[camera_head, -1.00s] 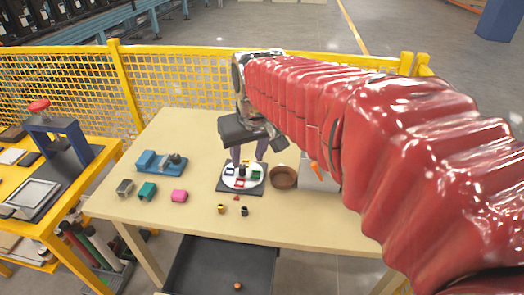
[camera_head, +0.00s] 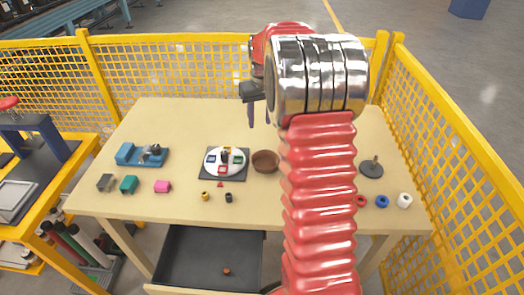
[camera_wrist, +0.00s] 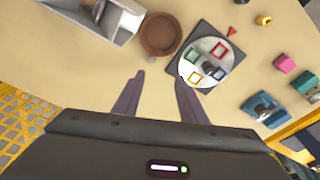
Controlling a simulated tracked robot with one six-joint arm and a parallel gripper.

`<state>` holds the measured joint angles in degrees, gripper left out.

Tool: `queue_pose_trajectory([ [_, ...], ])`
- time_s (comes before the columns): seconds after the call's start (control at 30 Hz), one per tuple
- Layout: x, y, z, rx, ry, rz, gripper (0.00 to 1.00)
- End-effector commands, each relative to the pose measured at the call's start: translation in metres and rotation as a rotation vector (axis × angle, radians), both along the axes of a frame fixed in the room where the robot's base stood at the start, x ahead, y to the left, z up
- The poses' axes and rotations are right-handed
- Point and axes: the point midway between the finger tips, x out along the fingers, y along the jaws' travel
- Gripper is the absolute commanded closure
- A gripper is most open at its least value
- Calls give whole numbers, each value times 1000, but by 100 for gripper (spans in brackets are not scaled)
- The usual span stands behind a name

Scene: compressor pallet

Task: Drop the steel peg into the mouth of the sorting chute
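My gripper (camera_head: 258,122) is open above the table, behind the white disc. In the wrist view its two fingers (camera_wrist: 160,80) stand apart with nothing between them. A pale, open-topped box (camera_wrist: 128,18), possibly the sorting chute, shows at the wrist view's upper left with small unclear parts inside; my arm hides it in the head view. The white disc (camera_head: 212,166) carries coloured square frames and a dark upright piece at its middle. It also shows in the wrist view (camera_wrist: 190,68). I cannot make out the steel peg with certainty.
A brown bowl (camera_head: 265,161) sits right of the disc. A blue fixture (camera_head: 126,154), several coloured blocks and two small cylinders lie left and in front. A dark peg stand (camera_head: 371,170) and three rings are at right. Yellow fencing (camera_head: 190,75) runs behind the table.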

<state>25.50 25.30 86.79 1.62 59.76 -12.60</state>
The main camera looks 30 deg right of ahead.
Motion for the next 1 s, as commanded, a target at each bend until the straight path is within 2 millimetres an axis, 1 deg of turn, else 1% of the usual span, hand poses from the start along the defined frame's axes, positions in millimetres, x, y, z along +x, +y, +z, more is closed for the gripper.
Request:
queue_pose_trajectory([
  [0.03,3,-10,-9,4,8,-7,62],
  [0.1,7,-19,-17,8,16,-12,62],
  [0.23,10,-28,-25,11,21,-18,62],
  [0.57,10,-28,-26,11,22,-18,62],
  [0.67,10,-28,-30,11,23,-18,62],
  [0.77,11,-28,-40,11,23,-18,62],
  [1.0,15,-29,-76,12,24,-17,62],
])
